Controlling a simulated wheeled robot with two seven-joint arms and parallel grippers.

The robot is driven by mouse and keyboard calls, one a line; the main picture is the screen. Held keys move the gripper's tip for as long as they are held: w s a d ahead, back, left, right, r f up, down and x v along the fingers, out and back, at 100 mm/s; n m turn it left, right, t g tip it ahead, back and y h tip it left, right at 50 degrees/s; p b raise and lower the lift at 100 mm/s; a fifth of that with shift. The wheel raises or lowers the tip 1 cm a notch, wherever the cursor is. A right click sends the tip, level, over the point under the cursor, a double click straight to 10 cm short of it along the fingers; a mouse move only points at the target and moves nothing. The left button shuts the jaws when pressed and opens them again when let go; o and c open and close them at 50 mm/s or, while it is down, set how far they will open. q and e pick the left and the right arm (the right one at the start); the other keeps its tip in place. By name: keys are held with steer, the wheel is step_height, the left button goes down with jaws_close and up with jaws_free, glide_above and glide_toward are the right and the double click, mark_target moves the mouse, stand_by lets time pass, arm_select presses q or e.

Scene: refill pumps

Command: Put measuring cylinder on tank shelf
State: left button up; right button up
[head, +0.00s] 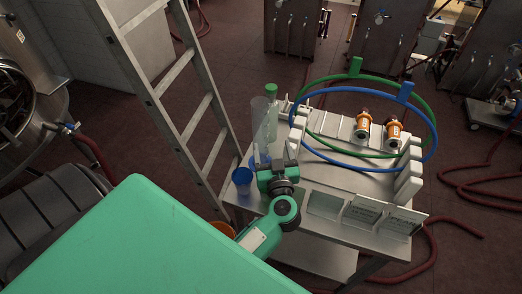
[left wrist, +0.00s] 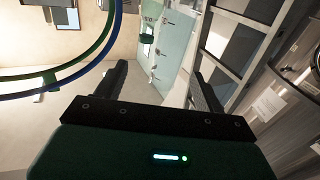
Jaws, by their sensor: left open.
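A tall clear cylinder (head: 259,118), which looks like the measuring cylinder, stands at the left back of the metal cart (head: 345,181). My left gripper (head: 277,157) is just in front of the cylinder, low over the cart's left end. Its two fingers are apart, with nothing visibly held. In the left wrist view the open fingers (left wrist: 160,85) frame a pale see-through surface (left wrist: 178,50), perhaps the cylinder. I cannot tell which surface is the tank shelf. My right gripper is out of view.
A blue cup (head: 242,181) is at the cart's left edge. Green hoop (head: 318,80) and blue hoop (head: 326,163) arch over orange parts (head: 363,124). A ladder (head: 172,88) leans at left. Label cards (head: 365,212) line the front.

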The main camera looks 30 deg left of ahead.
mark_target(263, 130)
arm_select(q)
steer(key=shift+g+y, duration=0.3)
steer(key=shift+g, duration=0.1)
steer(key=x, duration=0.2)
steer(key=p+x, duration=0.1)
steer(key=x, duration=0.2)
steer(key=f+x, duration=0.1)
steer(key=x, duration=0.1)
steer(key=shift+s+a+p, duration=0.15)
steer(key=shift+a+p, duration=0.25)
steer(key=shift+a, duration=0.1)
steer(key=shift+w+a, duration=0.25)
steer(key=shift+w+a+r, duration=0.1)
steer(key=shift+w+a, duration=0.25)
steer(key=shift+a, duration=0.05)
steer(key=p+x, duration=0.1)
steer(key=x, duration=0.2)
steer(key=shift+w+a+p, duration=0.1)
steer(key=shift+a+p, duration=0.25)
steer(key=shift+w+a, duration=0.3)
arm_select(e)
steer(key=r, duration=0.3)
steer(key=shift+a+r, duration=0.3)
